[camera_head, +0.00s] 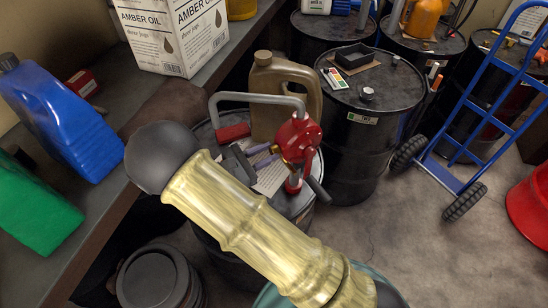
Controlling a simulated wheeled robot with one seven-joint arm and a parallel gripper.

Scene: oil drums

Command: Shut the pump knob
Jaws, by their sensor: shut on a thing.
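A red pump (301,132) stands on the top of a black drum (303,201) in the middle of the view. A grey bent pipe (262,97) runs from it to the left, ending in a red piece (234,132). A small brass-coloured knob (286,157) shows on the pump's left side. My gripper (272,154), with grey and purple parts, reaches in from the left and is shut on the knob. The contact is small and partly hidden by the fingers. My yellow arm link covers much of the drum's front.
A tan jug (275,80) stands right behind the pump. A shelf (113,118) on the left holds blue (62,118) and green jugs and an oil box (175,35). More drums (365,125) and a blue hand truck (480,125) stand right. Floor at lower right is clear.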

